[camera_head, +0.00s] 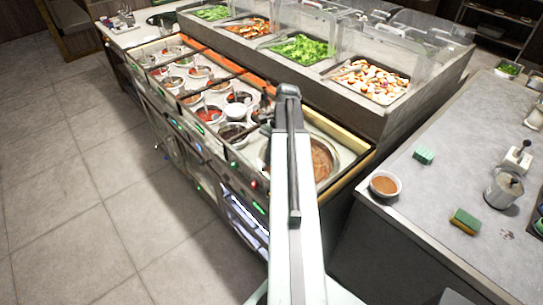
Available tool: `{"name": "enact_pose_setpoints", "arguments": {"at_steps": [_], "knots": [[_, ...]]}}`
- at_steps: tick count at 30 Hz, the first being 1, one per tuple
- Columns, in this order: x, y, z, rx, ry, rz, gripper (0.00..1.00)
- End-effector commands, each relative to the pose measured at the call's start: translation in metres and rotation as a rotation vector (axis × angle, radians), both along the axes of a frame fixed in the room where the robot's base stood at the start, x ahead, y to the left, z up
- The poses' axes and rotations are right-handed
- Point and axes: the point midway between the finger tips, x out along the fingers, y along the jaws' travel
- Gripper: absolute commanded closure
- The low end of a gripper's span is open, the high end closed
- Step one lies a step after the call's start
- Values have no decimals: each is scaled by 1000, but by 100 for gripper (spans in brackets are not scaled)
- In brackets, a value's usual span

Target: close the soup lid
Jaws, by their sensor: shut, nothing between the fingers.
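The soup well (322,158) is the large round opening at the right end of the counter, with brown soup showing in it. My gripper (264,110) is at the far end of the arm, small and dark, over the counter just left of the arm's tip. It is shut and appears empty. I cannot tell whether it touches anything.
Several sauce cups (208,114) stand in wells to the left. Behind them are trays of lettuce (300,49) and chopped food (372,82) under clear guards. On the right counter are a soup bowl (385,184), sponges (465,221) and a metal pot (503,189). The left floor is clear.

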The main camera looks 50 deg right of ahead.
Motion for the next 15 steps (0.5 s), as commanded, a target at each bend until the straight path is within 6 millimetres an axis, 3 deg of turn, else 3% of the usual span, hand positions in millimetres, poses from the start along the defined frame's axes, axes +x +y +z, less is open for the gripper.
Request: {"name": "enact_pose_setpoints", "arguments": {"at_steps": [1,8,15], "knots": [[3,7,1,17,-7,8,100],[0,3,6,20,-7,3,100],[1,-13,42,15,-5,2,100]]}}
